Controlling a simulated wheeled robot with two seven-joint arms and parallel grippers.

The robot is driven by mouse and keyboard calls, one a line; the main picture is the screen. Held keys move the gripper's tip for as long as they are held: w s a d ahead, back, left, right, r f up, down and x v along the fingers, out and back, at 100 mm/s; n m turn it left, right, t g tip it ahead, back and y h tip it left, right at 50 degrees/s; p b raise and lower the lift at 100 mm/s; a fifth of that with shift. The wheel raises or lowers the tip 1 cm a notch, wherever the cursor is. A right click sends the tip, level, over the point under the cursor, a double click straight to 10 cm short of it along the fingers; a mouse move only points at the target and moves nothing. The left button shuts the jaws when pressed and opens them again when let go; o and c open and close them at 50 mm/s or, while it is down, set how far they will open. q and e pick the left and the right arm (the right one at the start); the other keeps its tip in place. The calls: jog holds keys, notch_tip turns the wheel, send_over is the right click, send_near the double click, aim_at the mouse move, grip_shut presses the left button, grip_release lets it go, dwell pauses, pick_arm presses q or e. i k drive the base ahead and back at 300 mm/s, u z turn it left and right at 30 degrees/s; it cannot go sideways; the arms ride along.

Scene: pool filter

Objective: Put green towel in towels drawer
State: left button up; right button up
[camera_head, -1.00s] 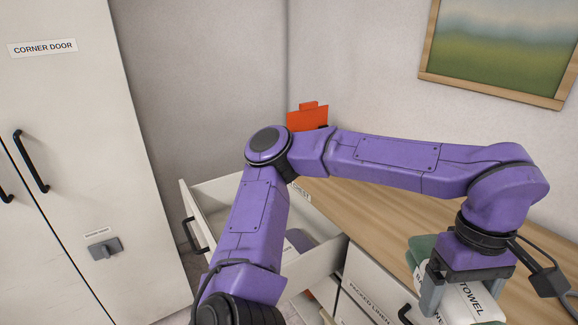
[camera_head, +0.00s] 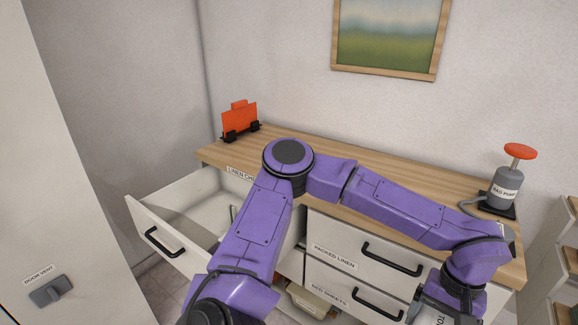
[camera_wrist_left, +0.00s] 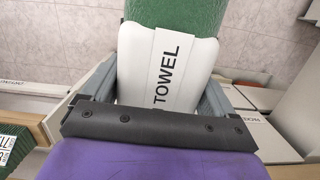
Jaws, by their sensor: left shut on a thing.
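The green towel (camera_wrist_left: 175,12) has a white band (camera_wrist_left: 178,70) marked TOWEL. My left gripper (camera_wrist_left: 158,90) is shut on it, with a finger on each side of the band. An open white drawer (camera_head: 150,215) with a black handle sticks out at the chest's left end. My arm hides part of its inside, and I see no towels label on it. My right gripper is not in view.
The wooden chest top (camera_head: 220,150) holds an orange item in a black stand (camera_head: 240,122) and a bag pump (camera_head: 507,185). Shut drawers marked PACKED LINEN (camera_head: 335,257) and BED SHEETS (camera_head: 327,293) are below. A grey door vent latch (camera_head: 50,291) is at left.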

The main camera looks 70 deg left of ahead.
aim_at(201, 229)
jog(key=z, duration=0.05)
jog(key=k, duration=1.65)
jog(key=u, duration=1.8)
jog(key=i, duration=0.45)
jog(key=z, duration=0.05)
